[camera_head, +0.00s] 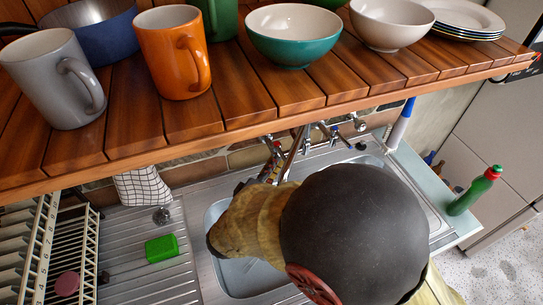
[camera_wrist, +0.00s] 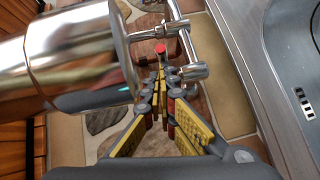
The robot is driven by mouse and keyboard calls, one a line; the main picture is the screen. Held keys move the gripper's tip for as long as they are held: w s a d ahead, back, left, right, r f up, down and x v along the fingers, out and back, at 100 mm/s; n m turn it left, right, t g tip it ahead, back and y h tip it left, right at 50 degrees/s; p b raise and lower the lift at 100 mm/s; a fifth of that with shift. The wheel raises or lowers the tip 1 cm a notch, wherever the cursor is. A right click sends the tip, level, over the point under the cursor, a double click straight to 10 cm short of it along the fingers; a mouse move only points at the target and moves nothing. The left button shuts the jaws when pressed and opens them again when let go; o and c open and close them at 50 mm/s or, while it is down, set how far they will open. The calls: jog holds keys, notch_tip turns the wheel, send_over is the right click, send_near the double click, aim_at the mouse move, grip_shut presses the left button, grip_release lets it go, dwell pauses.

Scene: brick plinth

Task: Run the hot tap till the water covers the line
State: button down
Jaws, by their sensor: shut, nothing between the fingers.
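The hot tap, with a red-marked end (camera_wrist: 160,48), shows in the wrist view just beyond my fingertips. My gripper (camera_wrist: 160,78) has its yellow-padded fingers brought together at the tips, with nothing between them; I cannot tell whether they touch the tap. In the head view my gripper (camera_head: 273,167) is by the chrome taps (camera_head: 320,132) at the back of the sink. The steel sink basin (camera_head: 215,215) is mostly hidden behind my arm. I cannot make out water or the line. A large shiny chrome cylinder (camera_wrist: 70,60) fills the wrist view's left side.
A wooden shelf (camera_head: 130,145) overhangs the sink with an orange mug (camera_head: 173,55), a grey mug (camera_head: 55,80) and bowls. A green sponge (camera_head: 162,249) lies on the drainer. A green bottle (camera_head: 473,191) stands at right. A dish rack (camera_head: 40,250) is at left.

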jog(key=shift+s+d+f, duration=0.15)
jog(key=shift+d, duration=0.1)
dwell(0.3)
jog(key=v, duration=1.2)
jog(key=c, duration=2.5)
grip_release()
jog(key=shift+a, duration=0.15)
jog(key=shift+c, duration=0.2)
